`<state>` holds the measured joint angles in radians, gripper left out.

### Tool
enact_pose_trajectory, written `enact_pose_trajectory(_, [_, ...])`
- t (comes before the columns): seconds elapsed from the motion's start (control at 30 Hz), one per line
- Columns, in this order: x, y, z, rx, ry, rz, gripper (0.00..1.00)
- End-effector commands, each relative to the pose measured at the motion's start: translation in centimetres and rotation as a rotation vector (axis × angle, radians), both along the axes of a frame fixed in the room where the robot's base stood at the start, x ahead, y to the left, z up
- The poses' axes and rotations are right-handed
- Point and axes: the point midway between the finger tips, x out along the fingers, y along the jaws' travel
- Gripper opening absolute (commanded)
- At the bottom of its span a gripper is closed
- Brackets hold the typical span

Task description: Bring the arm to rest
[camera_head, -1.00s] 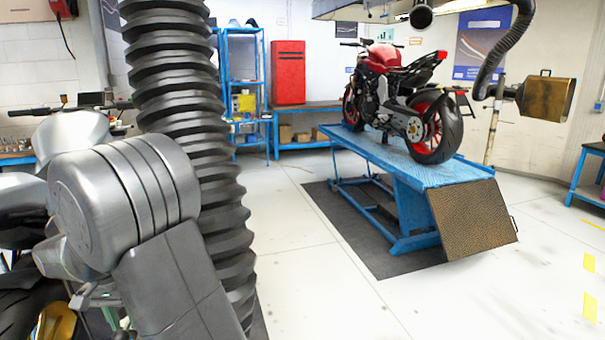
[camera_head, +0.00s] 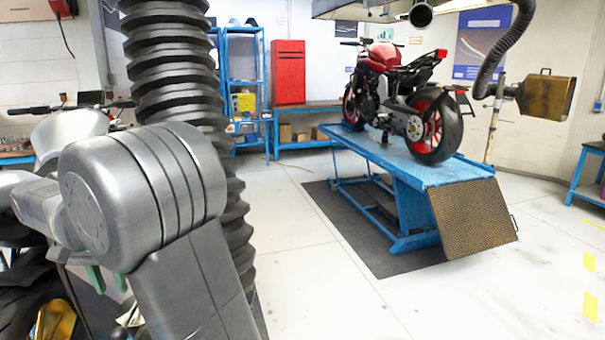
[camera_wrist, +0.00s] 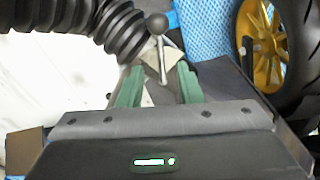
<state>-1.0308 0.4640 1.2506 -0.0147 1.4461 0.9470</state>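My arm's large grey joint fills the lower left of the head view. My gripper (camera_wrist: 158,84) shows in the wrist view with its two green fingers apart and no object clearly held between them. In the head view, green finger parts (camera_head: 95,278) show at the lower left, beside a motorcycle, partly hidden by the arm. Beyond the fingertips in the wrist view is a thin lever with a dark ball knob (camera_wrist: 157,24). I cannot tell its exact distance from the fingers.
A wheel with yellow spokes (camera_wrist: 262,45) is close at the right in the wrist view. A silver motorcycle (camera_head: 72,130) stands at left. A red motorcycle (camera_head: 385,58) stands on a blue lift (camera_head: 372,152). Clear floor (camera_head: 310,285) lies between.

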Motion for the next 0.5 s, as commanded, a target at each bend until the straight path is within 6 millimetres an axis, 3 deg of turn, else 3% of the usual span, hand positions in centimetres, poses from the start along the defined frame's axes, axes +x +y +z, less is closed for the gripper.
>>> enact_pose_trajectory(0.2, [0.0,0.1,4.5,0.004,-0.003,0.0,0.32])
enact_pose_trajectory(0.23, [0.0,0.1,4.4,0.0,0.0,0.0,0.32])
enact_pose_trajectory(0.5, [-0.1,-0.1,-1.5,-0.005,0.004,0.0,0.32])
